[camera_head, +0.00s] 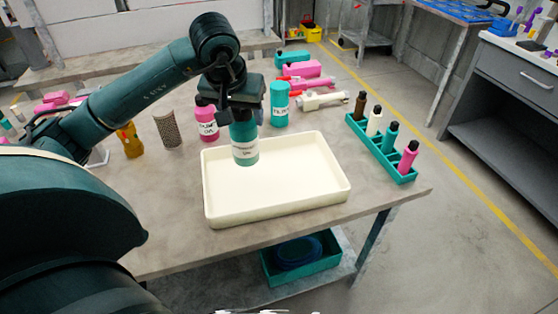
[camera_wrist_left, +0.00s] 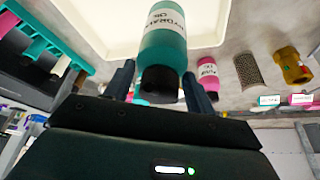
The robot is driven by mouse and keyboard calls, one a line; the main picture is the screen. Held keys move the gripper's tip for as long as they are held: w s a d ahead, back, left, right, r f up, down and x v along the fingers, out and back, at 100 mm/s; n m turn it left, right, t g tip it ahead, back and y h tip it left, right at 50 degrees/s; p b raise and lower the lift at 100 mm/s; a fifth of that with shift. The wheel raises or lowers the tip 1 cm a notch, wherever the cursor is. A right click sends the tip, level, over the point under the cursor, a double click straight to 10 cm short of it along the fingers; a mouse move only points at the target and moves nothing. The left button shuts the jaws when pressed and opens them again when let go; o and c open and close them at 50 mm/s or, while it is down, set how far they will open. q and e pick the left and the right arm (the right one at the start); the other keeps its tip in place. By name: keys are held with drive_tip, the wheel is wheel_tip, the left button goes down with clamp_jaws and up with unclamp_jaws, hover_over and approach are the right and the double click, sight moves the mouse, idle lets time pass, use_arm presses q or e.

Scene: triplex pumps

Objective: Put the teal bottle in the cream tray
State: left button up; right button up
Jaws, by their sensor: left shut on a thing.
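The teal bottle (camera_head: 245,145) has a white label and hangs upright under my left gripper (camera_head: 243,116), over the back left part of the cream tray (camera_head: 280,214). I cannot tell whether its base touches the tray floor. In the left wrist view the bottle (camera_wrist_left: 163,45) shows its black cap between the two fingers of my left gripper (camera_wrist_left: 160,80), which is shut on it. The tray (camera_wrist_left: 100,25) lies beyond the bottle there and is otherwise empty. My right gripper is not in view.
A second teal bottle (camera_head: 279,104) and a pink bottle (camera_head: 206,123) stand behind the tray. A mesh cylinder (camera_head: 167,129) and a yellow bottle (camera_head: 130,140) stand to the left. A teal rack (camera_head: 400,176) with several small bottles stands right of the tray.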

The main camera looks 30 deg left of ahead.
sight(244, 146)
use_arm(q)
wheel_tip(244, 146, down, 4)
drive_tip(key=shift+s+a+f, duration=0.1)
drive_tip(key=shift+s+f, duration=0.05)
wheel_tip(244, 146, down, 4)
drive_tip(key=shift+f, duration=0.2)
drive_tip(key=shift+f, duration=0.2)
drive_tip(key=o, duration=1.5)
drive_tip(key=shift+o, duration=0.2)
drive_tip(key=shift+r, duration=0.1)
